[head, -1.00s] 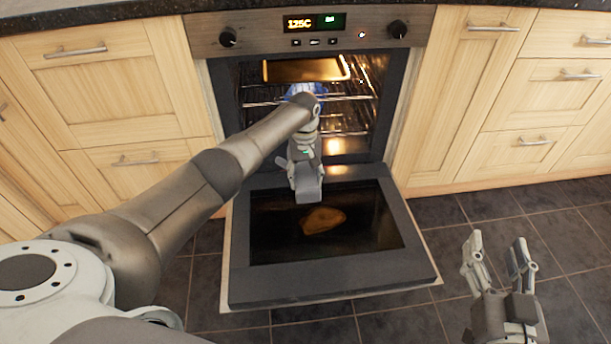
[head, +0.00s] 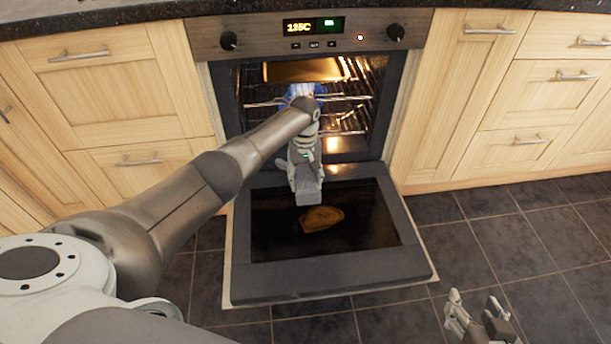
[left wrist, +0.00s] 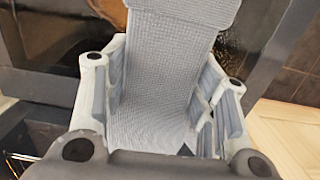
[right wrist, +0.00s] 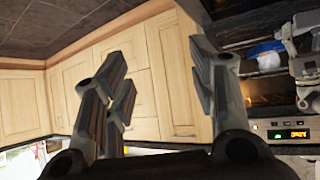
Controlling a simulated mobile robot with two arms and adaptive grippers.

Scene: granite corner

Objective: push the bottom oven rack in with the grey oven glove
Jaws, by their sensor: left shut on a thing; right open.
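My left gripper (head: 306,176) is shut on the grey oven glove (head: 308,194), which hangs below it over the open oven door (head: 330,275). In the left wrist view the glove (left wrist: 165,70) lies between the fingers (left wrist: 160,105). Wire racks (head: 345,118) show inside the lit oven; my left arm hides part of them, and I cannot tell how far the bottom one is out. My right gripper (head: 474,312) is open and empty at the lower right, low over the floor. Its spread fingers also show in the right wrist view (right wrist: 160,85).
A shallow tray (head: 305,70) sits high in the oven. A blue and white thing (head: 303,90) is below it, partly behind my arm. A brown patch (head: 321,218) shows on the door's glass. Wooden cupboards (head: 480,95) flank the oven. The dark tiled floor (head: 500,240) at right is clear.

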